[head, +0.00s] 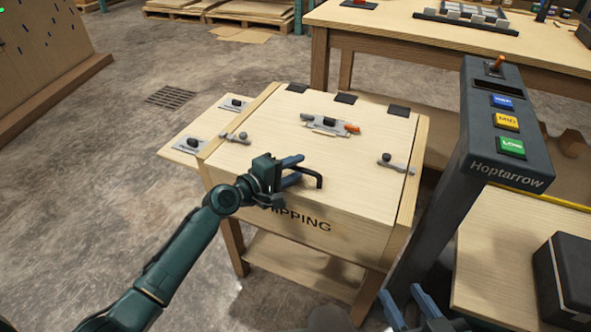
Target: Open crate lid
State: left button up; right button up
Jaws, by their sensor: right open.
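The shipping crate (352,235) is a pale wooden box on legs with a closed, flat lid (290,118). A black bent handle (314,175) stands at the lid's front edge, its left part hidden by my gripper. My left gripper (298,168) is at this handle, its blue fingers apart, one on the far side and one on the near side. I cannot tell whether they touch it. Latches sit at the lid's left (236,138) and right (397,165). My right gripper (410,304) is open and empty at the bottom edge, below the console.
A dark console (468,190) with blue, yellow and green buttons and an orange-tipped lever stands right of the crate. A small side shelf (180,150) adjoins the crate's left. A black box (565,275) sits on the right table. Open floor lies to the left.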

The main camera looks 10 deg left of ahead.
pick_arm(q)
jog(key=shift+w+d, duration=0.25)
jog(key=shift+w, duration=0.05)
jog(key=shift+c, duration=0.2)
grip_shut()
dwell(0.3)
